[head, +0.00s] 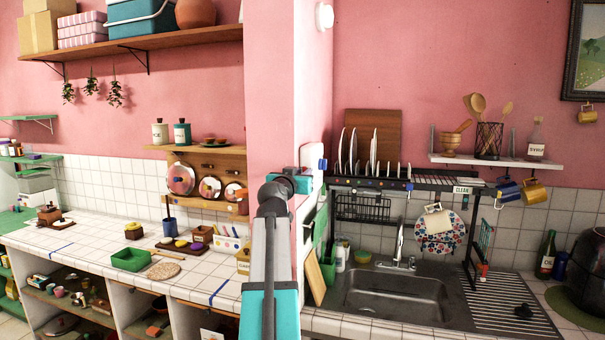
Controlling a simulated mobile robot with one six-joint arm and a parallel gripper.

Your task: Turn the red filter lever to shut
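I cannot pick out a red filter lever for certain. A white wall plate (312,157) with a small blue part at its right edge is on the side of the pink pillar, partly behind my arm's end. My gripper (303,178) is in front of the pillar, close to the plate's lower left. Whether it touches the plate cannot be told. Its fingers are too small and overlapped to read. The metal faucet (400,250) stands behind the sink, right of my arm. A small red spot (484,269) shows at the rack's lower right, too small to identify.
A sink (385,297) lies under a dark dish rack (440,184) with plates. A wooden board (315,277) leans left of the sink. A green tray (131,260) and small items stand on the tiled counter. A glass bottle (547,254) stands at right.

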